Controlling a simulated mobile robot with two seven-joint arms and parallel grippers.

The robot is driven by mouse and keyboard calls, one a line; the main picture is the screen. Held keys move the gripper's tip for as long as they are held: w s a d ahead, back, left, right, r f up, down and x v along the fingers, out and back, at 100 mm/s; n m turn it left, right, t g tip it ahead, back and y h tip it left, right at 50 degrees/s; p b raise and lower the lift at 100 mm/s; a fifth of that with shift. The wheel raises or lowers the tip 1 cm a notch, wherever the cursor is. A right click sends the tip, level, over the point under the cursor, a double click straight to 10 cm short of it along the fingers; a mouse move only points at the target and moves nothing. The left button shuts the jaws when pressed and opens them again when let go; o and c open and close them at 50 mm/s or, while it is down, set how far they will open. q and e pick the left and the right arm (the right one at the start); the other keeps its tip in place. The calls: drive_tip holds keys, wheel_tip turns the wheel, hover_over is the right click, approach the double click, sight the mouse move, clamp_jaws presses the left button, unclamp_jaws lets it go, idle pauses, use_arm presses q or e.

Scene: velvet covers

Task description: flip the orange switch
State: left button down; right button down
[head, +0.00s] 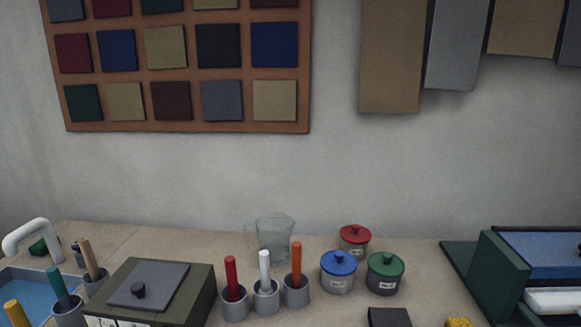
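No part clearly readable as an orange switch shows in the head view. The only clearly orange thing is an upright orange stick (296,262) in a grey cup (297,293), at the right end of a row with a white stick (264,267) and a red stick (231,275) in similar cups. I cannot tell whether it is a switch. A dark olive box (190,300) stands to the left of the row; white labels or plates show on its front, cut off by the bottom edge. Neither of my grippers is in view.
Lidded jars, blue (338,275), green (386,275) and red (354,241), stand right of the cups. A clear jug (273,238) stands behind. A sink (35,287) with a white tap (28,234) is at left, a green case (500,275) at right.

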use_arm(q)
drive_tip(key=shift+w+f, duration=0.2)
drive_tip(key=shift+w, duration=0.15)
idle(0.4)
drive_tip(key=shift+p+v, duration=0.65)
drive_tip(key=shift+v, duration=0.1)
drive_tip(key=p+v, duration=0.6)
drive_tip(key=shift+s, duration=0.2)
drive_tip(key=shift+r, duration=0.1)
